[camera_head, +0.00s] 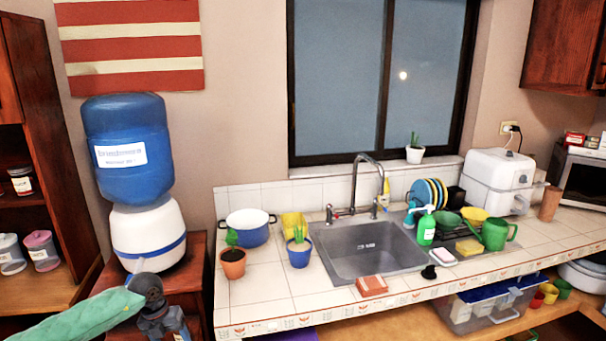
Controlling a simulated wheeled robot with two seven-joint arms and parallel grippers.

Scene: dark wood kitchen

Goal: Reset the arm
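My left arm (82,317), in a green cover, comes in from the lower left. It bends at a dark grey joint (147,286) and turns down out of the bottom of the picture. Its gripper does not show. No part of my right arm or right gripper is in view. The bent joint is in front of the wooden stand under the water dispenser (150,235); I cannot tell if they touch.
A tiled counter (290,287) with a sink (365,250) runs to the right. A terracotta pot (233,263), a blue pot (299,254) and a brick-coloured block (371,286) stand near its front edge. Open shelves (50,290) stand at the left.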

